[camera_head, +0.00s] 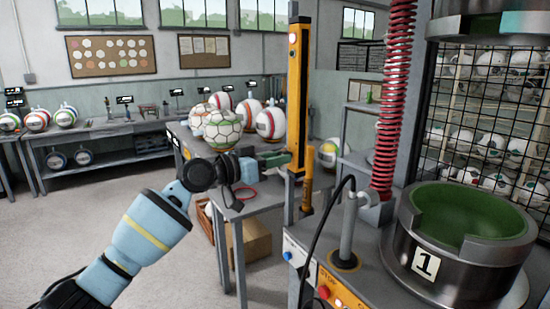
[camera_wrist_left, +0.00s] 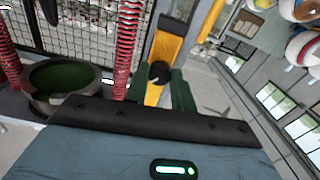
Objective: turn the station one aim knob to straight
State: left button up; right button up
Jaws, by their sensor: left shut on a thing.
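The station one drum (camera_head: 427,262), a metal ring with a green lining and a "1" plate, stands at the right. A yellow post (camera_head: 299,100) stands left of it. My left gripper (camera_head: 277,158) reaches the post from the left, its green fingers against the post's side. In the left wrist view, a round black knob (camera_wrist_left: 159,72) on the yellow post (camera_wrist_left: 166,46) sits between the fingers of my left gripper (camera_wrist_left: 157,86), which is shut on it. The fingers hide the knob in the head view, and I cannot read its angle. My right gripper is out of view.
A red coiled hose (camera_head: 393,100) rises between post and drum. A control box with a red button (camera_head: 323,292) stands in front. Several balls, one white and green (camera_head: 222,130), sit on the bench behind my gripper. Open floor lies at the left.

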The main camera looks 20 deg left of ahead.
pick_arm(q)
jog(key=n+p, duration=0.3)
jog(key=n, duration=0.4)
jog(key=shift+r+n, duration=0.1)
jog(key=shift+n, duration=0.2)
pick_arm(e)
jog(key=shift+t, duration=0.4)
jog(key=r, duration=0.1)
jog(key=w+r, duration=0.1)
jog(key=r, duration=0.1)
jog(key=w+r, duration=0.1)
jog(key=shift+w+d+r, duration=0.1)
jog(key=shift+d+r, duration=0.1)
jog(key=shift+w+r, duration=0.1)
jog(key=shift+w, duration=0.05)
pick_arm(q)
jog(key=o, duration=1)
jog(key=v, duration=0.7)
jog(key=shift+s+a, duration=0.25)
jog(key=shift+s, duration=0.1)
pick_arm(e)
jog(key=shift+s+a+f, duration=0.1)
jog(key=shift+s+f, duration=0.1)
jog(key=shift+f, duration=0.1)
